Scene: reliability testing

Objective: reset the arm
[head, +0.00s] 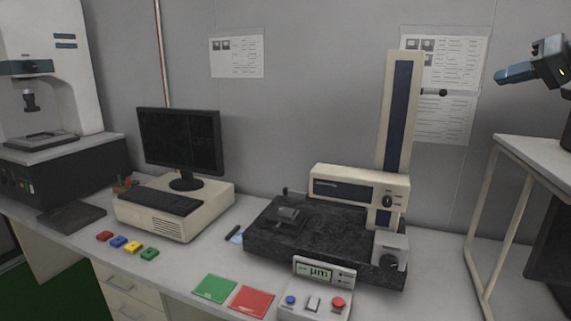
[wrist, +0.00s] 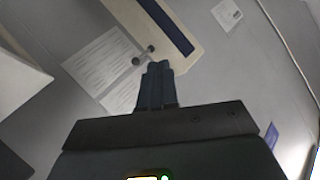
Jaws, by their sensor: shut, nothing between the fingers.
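My gripper (head: 501,77) is at the upper right of the head view, its blue fingers pointing left. It is raised above the level of the white side table and touches nothing that I can see. In the wrist view my gripper (wrist: 158,67) shows its two dark fingers together, with nothing between them. Behind the fingers are the tall column (wrist: 178,38) of the measuring instrument and a wall sheet (wrist: 103,66). Most of my arm is outside the head view.
The measuring instrument's column (head: 397,110) rises from a black granite base (head: 330,238) on the bench. A white side table (head: 535,147) stands below my gripper. A monitor (head: 180,140), several coloured blocks and green (head: 214,289) and red (head: 251,302) pads are further left.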

